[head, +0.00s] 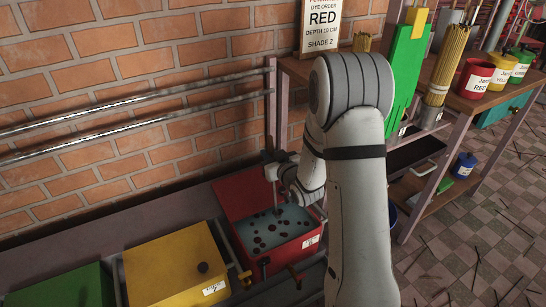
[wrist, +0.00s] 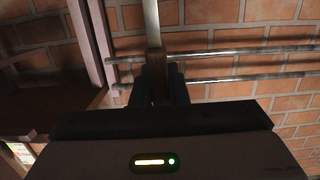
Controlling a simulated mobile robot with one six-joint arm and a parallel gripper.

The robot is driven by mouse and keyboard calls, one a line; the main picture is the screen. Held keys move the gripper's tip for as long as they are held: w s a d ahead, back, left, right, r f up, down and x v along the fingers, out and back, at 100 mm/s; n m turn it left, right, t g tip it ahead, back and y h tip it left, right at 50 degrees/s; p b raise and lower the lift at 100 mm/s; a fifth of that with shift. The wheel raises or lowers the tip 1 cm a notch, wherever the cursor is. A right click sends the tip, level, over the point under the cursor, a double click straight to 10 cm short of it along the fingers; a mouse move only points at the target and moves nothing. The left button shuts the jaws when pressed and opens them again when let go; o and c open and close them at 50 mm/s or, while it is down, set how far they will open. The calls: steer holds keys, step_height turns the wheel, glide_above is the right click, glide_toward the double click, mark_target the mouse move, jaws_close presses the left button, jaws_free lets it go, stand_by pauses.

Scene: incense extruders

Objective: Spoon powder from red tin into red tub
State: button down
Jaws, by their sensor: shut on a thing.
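The red tub (head: 262,265) stands open at the lower middle of the head view, its lid raised behind it. It holds pale bluish liquid (head: 285,222) dotted with dark red clumps. My gripper (head: 272,172) is over the tub's back part, partly hidden by my arm. In the wrist view my gripper (wrist: 156,86) is shut on the spoon's brown handle (wrist: 155,62), with a pale metal shaft (wrist: 151,18) beyond it. The spoon's bowl is not clearly visible. The red tin (head: 474,80), labelled RED, stands on the bench at the right.
A closed yellow tub (head: 178,264) and a green tub (head: 62,288) stand left of the red one. Metal rails (head: 130,127) run along the brick wall. The wooden bench (head: 455,98) also holds a yellow tin (head: 503,72), a green tin (head: 521,63) and bundled sticks (head: 447,62).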

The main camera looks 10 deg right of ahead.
mark_target(271, 140)
steer(key=shift+r+p, duration=1.5)
steer(key=shift+r, duration=1.45)
